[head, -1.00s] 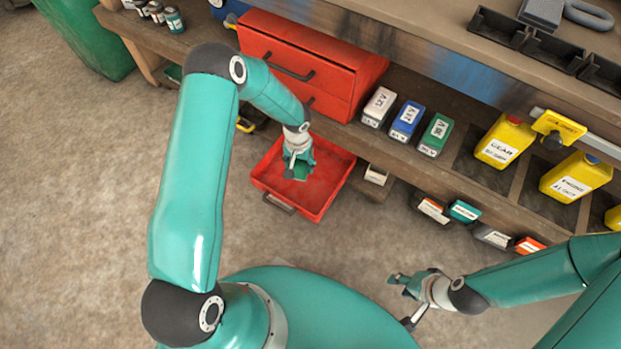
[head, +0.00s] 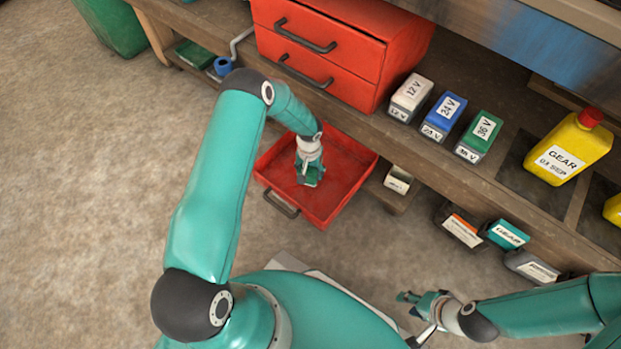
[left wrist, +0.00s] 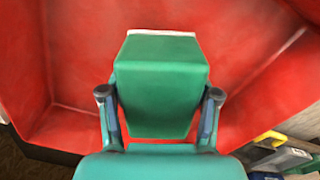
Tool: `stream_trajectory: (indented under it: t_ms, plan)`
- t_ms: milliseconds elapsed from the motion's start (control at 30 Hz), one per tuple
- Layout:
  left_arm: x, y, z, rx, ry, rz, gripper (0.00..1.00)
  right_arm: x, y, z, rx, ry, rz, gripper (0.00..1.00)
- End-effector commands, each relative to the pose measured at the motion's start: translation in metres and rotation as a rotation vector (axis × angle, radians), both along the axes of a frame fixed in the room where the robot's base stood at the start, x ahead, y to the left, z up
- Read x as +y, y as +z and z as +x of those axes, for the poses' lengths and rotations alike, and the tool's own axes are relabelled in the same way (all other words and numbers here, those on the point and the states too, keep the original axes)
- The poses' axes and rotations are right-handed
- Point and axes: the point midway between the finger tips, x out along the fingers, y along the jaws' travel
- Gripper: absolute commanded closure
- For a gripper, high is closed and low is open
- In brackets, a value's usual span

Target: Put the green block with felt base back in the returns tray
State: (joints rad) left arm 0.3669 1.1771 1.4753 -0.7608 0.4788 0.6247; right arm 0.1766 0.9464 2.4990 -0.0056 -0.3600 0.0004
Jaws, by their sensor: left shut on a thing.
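My left gripper (head: 308,178) is shut on a green block (left wrist: 160,85). The block fills the middle of the left wrist view, between the two fingers (left wrist: 160,97), with a thin white layer along its far end. In the head view the green block (head: 312,176) is over the inside of a red open tray (head: 345,206), within its walls. The tray's red walls also surround the block in the left wrist view (left wrist: 60,60). I cannot tell whether the block touches the tray floor. My right gripper (head: 412,318) is open and empty at the lower right, away from the tray.
A red drawer cabinet (head: 325,45) stands on the wooden bench behind the tray. White, blue and green voltage-marked blocks (head: 443,117) stand right of it. A yellow gear-oil jug (head: 568,147) is further right. Labelled boxes (head: 505,235) sit lower right. Bare floor lies at left.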

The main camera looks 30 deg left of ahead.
Motion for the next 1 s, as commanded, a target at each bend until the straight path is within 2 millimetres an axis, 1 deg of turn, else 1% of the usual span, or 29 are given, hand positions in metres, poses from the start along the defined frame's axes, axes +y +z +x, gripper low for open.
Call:
stream_trajectory:
  t_ms: [300, 567, 667, 700, 833, 867, 1000]
  plan:
    - [0.001, -0.038, -0.001, 0.000, 0.003, 0.000, 0.71, 0.000, -0.017, 0.000, 0.000, 0.000, 0.000, 0.61]
    - [0.002, -0.038, -0.001, -0.002, 0.004, 0.001, 0.71, 0.000, -0.016, 0.000, 0.000, 0.000, 0.000, 0.61]
    - [0.002, -0.040, -0.001, -0.001, 0.004, 0.000, 0.71, 0.000, -0.018, 0.000, 0.000, 0.000, 0.000, 0.61]
    - [0.002, -0.041, -0.001, -0.001, 0.004, 0.000, 0.36, 0.000, -0.019, 0.000, 0.000, 0.000, 0.000, 0.61]
    - [0.002, -0.040, -0.001, -0.001, 0.004, 0.000, 0.15, 0.000, -0.018, 0.000, 0.000, 0.000, 0.000, 0.61]
    - [0.002, -0.040, -0.001, -0.001, 0.004, 0.000, 0.13, 0.000, -0.018, 0.000, 0.000, 0.000, 0.000, 0.61]
    - [0.002, -0.040, -0.001, -0.001, 0.004, 0.000, 0.13, 0.000, -0.018, 0.000, 0.000, 0.000, 0.000, 0.61]
